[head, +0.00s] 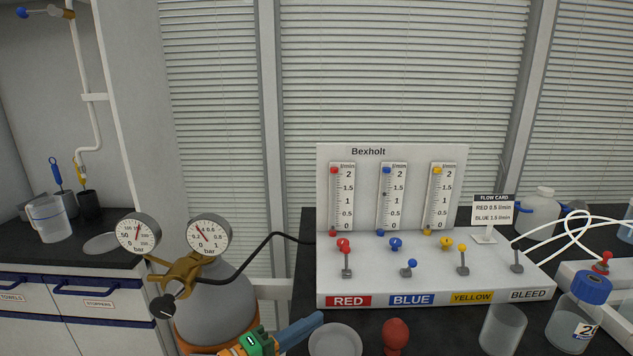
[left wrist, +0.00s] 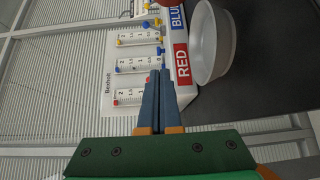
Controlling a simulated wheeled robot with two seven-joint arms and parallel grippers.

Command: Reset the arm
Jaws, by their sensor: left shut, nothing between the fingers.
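My left gripper (head: 302,330) comes in at the bottom of the head view, with a green body and blue fingers. It is in front of the black bench, left of a pale round dish (head: 335,341). In the left wrist view its blue fingers (left wrist: 159,78) lie together with nothing between them. They point toward the white Bexholt flow panel (head: 435,280), whose RED label (left wrist: 182,65) shows beside the fingertips. The dish also shows in the wrist view (left wrist: 225,45), right of the fingers. My right gripper is not in view.
A grey gas cylinder (head: 215,305) with a brass regulator (head: 184,272) and two gauges stands left of my gripper. A black hose (head: 262,243) runs to the panel. A red-topped object (head: 396,334), clear beaker (head: 502,329) and blue-capped bottle (head: 577,316) stand along the front.

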